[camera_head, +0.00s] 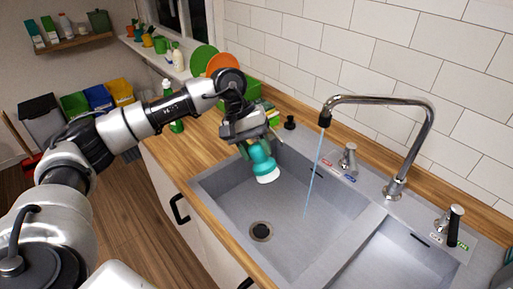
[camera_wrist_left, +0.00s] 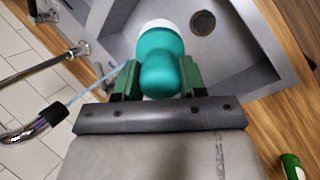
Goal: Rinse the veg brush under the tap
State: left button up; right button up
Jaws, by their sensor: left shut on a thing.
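The veg brush (camera_head: 262,163) has a teal body and a white lower end. My left gripper (camera_head: 249,146) is shut on it and holds it over the left basin of the sink (camera_head: 221,208). The brush also shows in the left wrist view (camera_wrist_left: 160,58), between the green fingers of my left gripper (camera_wrist_left: 158,80). The tap (camera_head: 393,187) is a tall chrome one, with its spout arching over the left basin. A thin blue stream of water (camera_head: 313,175) falls from it into the basin. The brush is to the left of the stream, apart from it. My right gripper is not in view.
Tap handles (camera_head: 347,158) stand on the sink's back edge, and a black-topped handle (camera_head: 453,225) is at right. A green box (camera_head: 240,92) and plates (camera_head: 203,60) stand beyond my left gripper. Wooden counter (camera_head: 180,150) borders the sink. A drain (camera_head: 260,231) is in the basin floor.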

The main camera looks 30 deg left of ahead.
pick_arm(q)
jog(key=shift+w+d, duration=0.25)
jog(key=shift+w, duration=0.05)
jog(key=w+d+f+b, duration=0.2)
jog(key=w+d, duration=0.4)
jog(key=w, duration=0.5)
jog(key=shift+d+f, duration=0.35)
jog(key=shift+f, duration=0.05)
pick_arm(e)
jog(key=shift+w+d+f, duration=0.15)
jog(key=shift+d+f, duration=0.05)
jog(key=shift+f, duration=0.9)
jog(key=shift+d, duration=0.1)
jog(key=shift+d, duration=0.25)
